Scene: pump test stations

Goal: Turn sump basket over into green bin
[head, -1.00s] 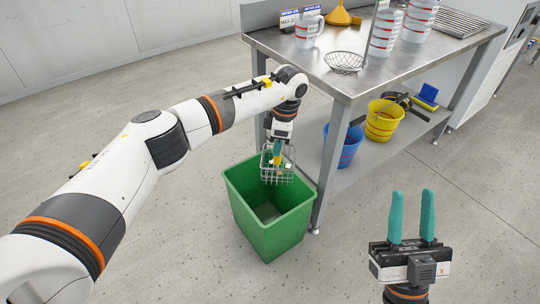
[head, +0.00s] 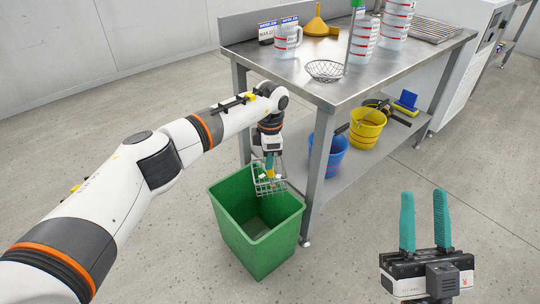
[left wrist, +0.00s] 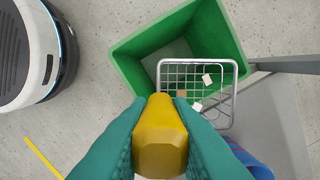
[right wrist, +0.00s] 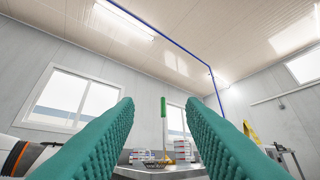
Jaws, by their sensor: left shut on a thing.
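The sump basket is a small wire basket (head: 268,186) with a yellow handle (left wrist: 161,138). My left gripper (head: 270,168) is shut on the handle. The basket hangs over the back right part of the green bin (head: 262,240), about level with its rim. In the left wrist view the wire basket (left wrist: 200,78) shows several small white and tan pieces in it, and the green bin (left wrist: 140,55) lies beneath. The bin stands on the floor; what I see of its inside looks empty. My right gripper (head: 424,222) is open and empty, pointing up, away from the bin.
A steel table (head: 310,85) stands behind the bin, its front leg (head: 316,185) close to the bin. On it are a wire bowl (head: 324,70), a jug (head: 287,42) and a yellow funnel (head: 316,25). A blue bucket (head: 328,155) and a yellow bucket (head: 367,128) stand on the lower shelf.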

